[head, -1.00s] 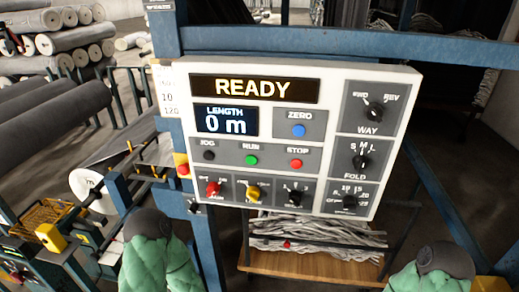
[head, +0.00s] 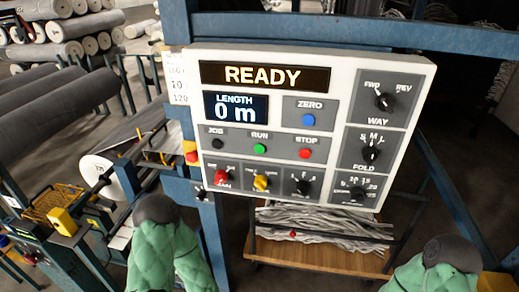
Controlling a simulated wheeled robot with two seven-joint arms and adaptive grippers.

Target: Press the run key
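The green run key (head: 260,148) is a small round button under the label RUN on the white control panel (head: 345,58). It sits between the black JOG key (head: 217,144) and the red STOP key (head: 305,153). The status display (head: 264,76) reads READY and the length display (head: 236,107) reads 0 m. Nothing covers the run key. Green padded parts of my two arms with dark rounded caps show at the bottom left and bottom right, below the panel and apart from it. Neither gripper can be seen.
A blue ZERO key (head: 308,120) and several rotary knobs share the panel. A blue frame beam (head: 340,32) runs behind its top. A red button on a yellow box (head: 191,152) is at its left edge. A wooden shelf (head: 310,255) with grey strands lies below. Grey rolls (head: 60,110) fill the left.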

